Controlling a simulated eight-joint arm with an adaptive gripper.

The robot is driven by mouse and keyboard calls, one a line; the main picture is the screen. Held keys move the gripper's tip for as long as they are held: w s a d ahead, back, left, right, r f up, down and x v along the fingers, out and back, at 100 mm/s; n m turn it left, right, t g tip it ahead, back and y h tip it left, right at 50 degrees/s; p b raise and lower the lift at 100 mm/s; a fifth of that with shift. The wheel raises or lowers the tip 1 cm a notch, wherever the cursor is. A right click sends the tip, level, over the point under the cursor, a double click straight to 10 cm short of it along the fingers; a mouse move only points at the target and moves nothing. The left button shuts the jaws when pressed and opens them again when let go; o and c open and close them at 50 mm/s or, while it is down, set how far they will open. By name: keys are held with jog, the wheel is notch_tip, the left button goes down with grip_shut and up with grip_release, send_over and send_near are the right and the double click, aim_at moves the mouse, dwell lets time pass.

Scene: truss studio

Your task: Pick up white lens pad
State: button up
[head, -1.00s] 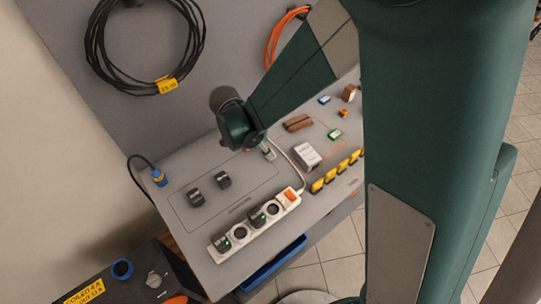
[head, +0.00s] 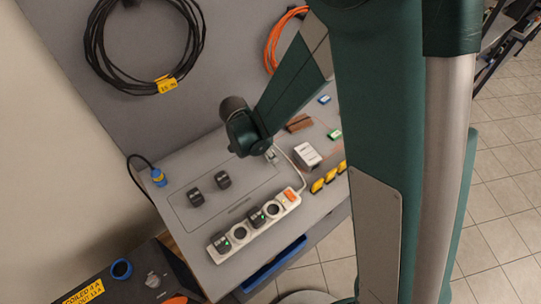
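A white block with grey markings on its top (head: 307,155) lies on the grey table, right of the white cord. It is the only loose white item I see, but I cannot tell for sure that it is the lens pad. My gripper (head: 271,157) shows only as a small grey piece below my dark green wrist, left of the white block and apart from it in the picture. Its fingers are too small and too hidden to read. My arm covers the right part of the table.
A white power strip (head: 256,223) with black plugs lies along the front edge. Two black adapters (head: 223,180) stand on the left half. Yellow blocks (head: 317,186), a brown item (head: 299,123), a green block (head: 335,134) and a blue block (head: 324,99) lie around the white block.

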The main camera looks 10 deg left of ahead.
dwell(0.5)
jog(key=c, duration=0.8)
jog(key=shift+r, duration=0.15)
jog(key=shift+c, duration=0.2)
notch_tip(320, 180, up, 10)
jog(key=shift+p, duration=0.4)
dwell(0.4)
